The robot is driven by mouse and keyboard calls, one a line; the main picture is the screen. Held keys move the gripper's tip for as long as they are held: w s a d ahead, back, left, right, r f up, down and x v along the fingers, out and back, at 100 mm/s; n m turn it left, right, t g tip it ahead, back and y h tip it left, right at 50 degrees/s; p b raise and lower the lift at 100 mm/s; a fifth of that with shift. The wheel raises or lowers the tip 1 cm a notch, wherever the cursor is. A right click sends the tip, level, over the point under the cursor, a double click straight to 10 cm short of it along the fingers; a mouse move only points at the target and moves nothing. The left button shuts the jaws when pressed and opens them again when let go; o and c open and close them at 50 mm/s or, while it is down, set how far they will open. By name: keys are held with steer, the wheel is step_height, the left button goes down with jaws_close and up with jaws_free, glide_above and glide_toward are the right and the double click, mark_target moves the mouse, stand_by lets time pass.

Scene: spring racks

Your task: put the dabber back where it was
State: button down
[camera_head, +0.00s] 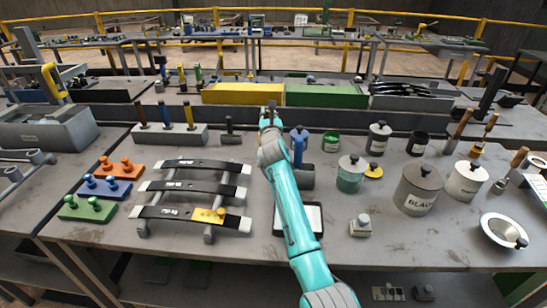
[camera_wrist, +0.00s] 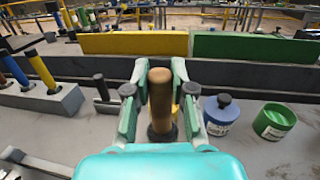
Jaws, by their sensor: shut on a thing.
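The dabber (camera_wrist: 160,98) has a pale wooden handle and a dark lower end. It stands upright between the fingers of my gripper (camera_wrist: 159,90) in the wrist view. My gripper is shut on its handle, with a finger on each side. In the head view my gripper (camera_head: 268,117) is near the back of the grey bench (camera_head: 390,247), and the arm hides the dabber there. Whether the dabber's lower end touches the bench cannot be told.
A block with coloured-handled tools (camera_head: 168,135) stands to the left, beside a dark hammer (camera_head: 230,132). A blue pot (camera_wrist: 221,112) and a green tin (camera_wrist: 273,121) stand close on the right. Leaf springs (camera_head: 190,188) lie left of my arm; the black-paint pot (camera_head: 418,184) is at right.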

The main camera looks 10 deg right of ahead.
steer(key=shift+f, duration=4.95)
steer(key=c, duration=1)
jaws_free()
steer(key=shift+d+f, duration=0.1)
steer(key=s, duration=0.4)
steer(key=s+a, duration=0.1)
steer(key=s, duration=0.3)
steer(key=s+a, duration=0.1)
steer(key=s, duration=0.2)
steer(key=shift+s+f, duration=0.2)
steer(key=shift+s, duration=0.2)
steer(key=shift+s, duration=0.1)
